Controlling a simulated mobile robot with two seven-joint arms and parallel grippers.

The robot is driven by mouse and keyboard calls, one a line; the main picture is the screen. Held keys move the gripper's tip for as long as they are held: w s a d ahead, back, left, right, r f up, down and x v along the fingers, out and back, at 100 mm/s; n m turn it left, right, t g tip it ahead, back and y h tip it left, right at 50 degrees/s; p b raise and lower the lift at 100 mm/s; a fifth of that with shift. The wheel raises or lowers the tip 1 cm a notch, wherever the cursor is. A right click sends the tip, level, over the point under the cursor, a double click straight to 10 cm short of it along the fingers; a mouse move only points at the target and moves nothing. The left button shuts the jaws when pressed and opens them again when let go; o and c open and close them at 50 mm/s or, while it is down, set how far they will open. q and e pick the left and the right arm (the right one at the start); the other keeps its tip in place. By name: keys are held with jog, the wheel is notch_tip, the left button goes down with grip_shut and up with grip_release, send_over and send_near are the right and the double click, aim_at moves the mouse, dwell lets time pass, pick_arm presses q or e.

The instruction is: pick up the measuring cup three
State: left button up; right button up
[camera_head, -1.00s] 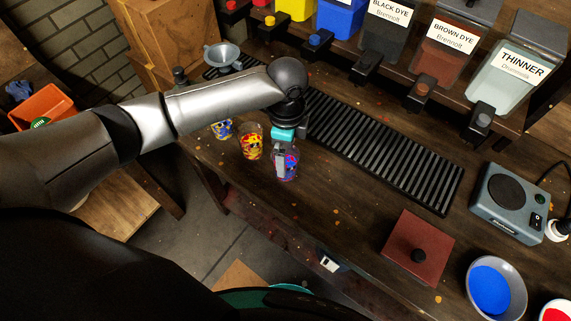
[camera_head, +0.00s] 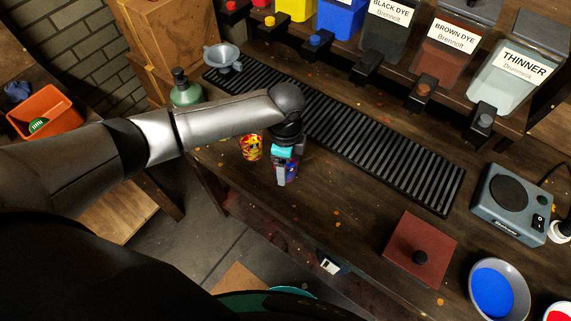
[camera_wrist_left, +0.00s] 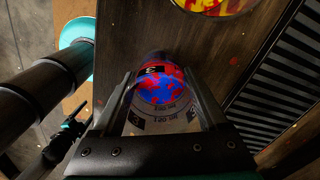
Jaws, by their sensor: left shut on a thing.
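The measuring cup three (camera_head: 293,172) is a small clear cup with red and blue splotches, near the front edge of the workbench. My left gripper (camera_head: 282,178) reaches down on it, fingers on either side. In the left wrist view the cup (camera_wrist_left: 160,92) shows a dark label with a 3, and it sits between the two fingers of my left gripper (camera_wrist_left: 163,100), which is shut on it. I cannot tell whether the cup is clear of the bench. My right gripper is not in view.
A yellow and red cup (camera_head: 251,149) stands just left of it. A black ribbed mat (camera_head: 370,140) lies behind. A green bottle (camera_head: 186,92) and grey funnel (camera_head: 222,57) stand back left. A dark red lidded box (camera_head: 418,250) and a bowl of blue (camera_head: 497,288) are at right.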

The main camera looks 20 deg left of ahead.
pick_arm(q)
jog(key=c, duration=0.7)
jog(key=shift+c, duration=0.5)
jog(key=shift+r, duration=0.15)
